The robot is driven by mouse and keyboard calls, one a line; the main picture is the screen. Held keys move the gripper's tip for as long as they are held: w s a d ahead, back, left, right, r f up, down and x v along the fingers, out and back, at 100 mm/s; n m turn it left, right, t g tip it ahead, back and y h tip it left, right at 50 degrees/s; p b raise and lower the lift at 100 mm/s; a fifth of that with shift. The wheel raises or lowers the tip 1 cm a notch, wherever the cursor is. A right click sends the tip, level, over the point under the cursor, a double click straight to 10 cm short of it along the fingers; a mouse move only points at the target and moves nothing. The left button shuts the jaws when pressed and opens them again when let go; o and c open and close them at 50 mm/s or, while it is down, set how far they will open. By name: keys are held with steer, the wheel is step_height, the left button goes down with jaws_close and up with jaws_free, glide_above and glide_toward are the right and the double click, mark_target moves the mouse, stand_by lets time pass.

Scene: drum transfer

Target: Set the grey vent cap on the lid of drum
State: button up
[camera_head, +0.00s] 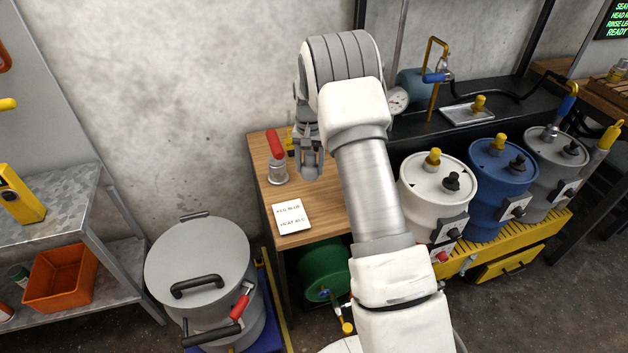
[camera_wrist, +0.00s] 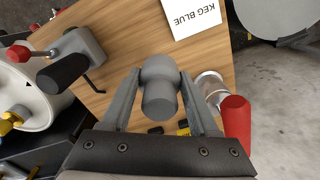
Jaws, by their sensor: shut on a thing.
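My gripper (camera_head: 308,168) is above the wooden table, near its back left part. In the wrist view my gripper (camera_wrist: 160,100) has its two fingers on either side of a grey round piece, the vent cap (camera_wrist: 158,95), and is shut on it. In the head view the cap is largely lost among the grey fingers. A large grey drum with a flat lid (camera_head: 195,255) stands on the floor at the left, with a black handle on the lid. White (camera_head: 425,200), blue (camera_head: 490,200) and grey (camera_head: 545,170) drums stand at the right, with fittings on their lids.
A red-handled metal item (camera_head: 277,160) stands on the wooden table (camera_head: 335,215) close to my gripper. A printed card (camera_head: 291,217) lies in front. A green drum (camera_head: 322,268) lies under the table. A metal shelf (camera_head: 75,200) with an orange bin (camera_head: 62,278) stands left.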

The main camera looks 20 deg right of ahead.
steer(key=w+d+r+m+b, duration=0.1)
steer(key=w+d+b, duration=0.1)
steer(key=w+b, duration=0.15)
steer(key=b, duration=0.2)
glide_toward(313, 188)
step_height(313, 188, down, 5)
steer(key=shift+s+f, duration=0.1)
steer(key=shift+f, duration=0.1)
steer(key=shift+f, duration=0.15)
steer(key=o, duration=1.4)
